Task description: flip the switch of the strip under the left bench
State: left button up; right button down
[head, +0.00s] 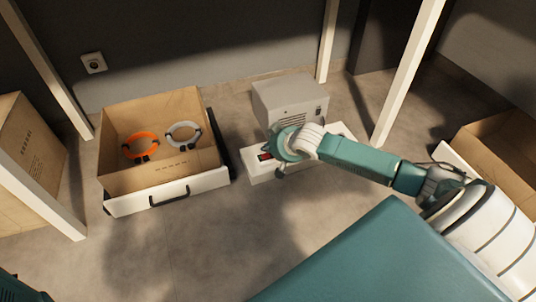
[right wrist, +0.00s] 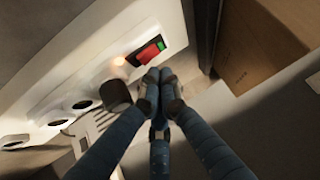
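The white power strip (head: 258,177) lies on the floor in front of a grey box-shaped unit. Its red rocker switch (head: 265,156) shows just left of my right gripper (head: 277,150). In the right wrist view, the red switch (right wrist: 149,52) sits in a dark frame with a green part at one end and a small glowing lamp beside it. Round sockets (right wrist: 82,104) line the strip. The fingertips of my right gripper (right wrist: 160,78) are together and empty, close beside the switch; I cannot tell whether they touch it. My left gripper is out of view.
The grey unit (head: 290,99) stands behind the strip. An open carton (head: 148,181) holding an orange and a white ring stands left, at a white drawer front with a black handle. White bench legs (head: 408,75) rise around. The front floor is clear.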

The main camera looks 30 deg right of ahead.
dwell(0.4)
jog(key=shift+f+p, duration=0.35)
jog(key=shift+p, duration=0.1)
jog(key=shift+f, duration=0.4)
dwell(0.3)
jog(key=shift+r, duration=0.1)
jog(key=shift+r+p, duration=0.65)
jog(key=shift+p, duration=0.65)
